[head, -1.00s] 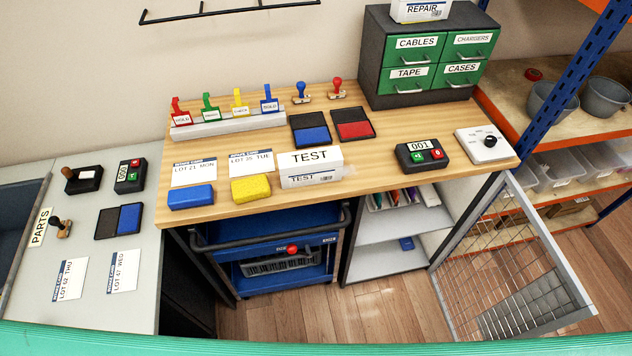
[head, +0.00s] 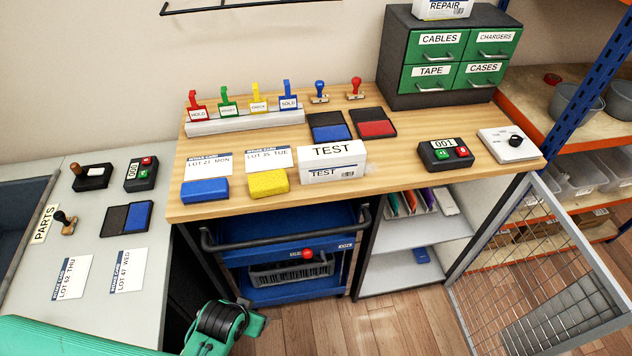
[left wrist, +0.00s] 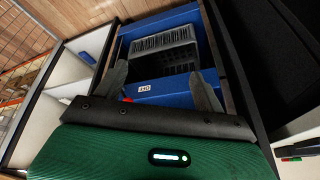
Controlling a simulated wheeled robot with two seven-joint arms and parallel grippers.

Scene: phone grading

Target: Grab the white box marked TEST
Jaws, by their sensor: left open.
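The white box marked TEST (head: 333,161) stands upright near the front edge of the wooden bench, right of a yellow sponge-like block (head: 268,183). My left gripper (left wrist: 160,90) shows in the left wrist view with its two fingers apart and nothing between them. Behind the fingers is the blue cart (left wrist: 185,90) with a grey crate (left wrist: 160,48) under the bench. The TEST box is not visible in the left wrist view. In the head view my left arm is low at the bottom left, well below and apart from the box. My right gripper is not in view.
Lot cards and a blue block (head: 205,190) lie left of the box. A black counter (head: 445,153) is to its right, with bare bench between. The blue cart (head: 290,225) stands below the bench front. An open mesh door (head: 545,260) juts out at the right.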

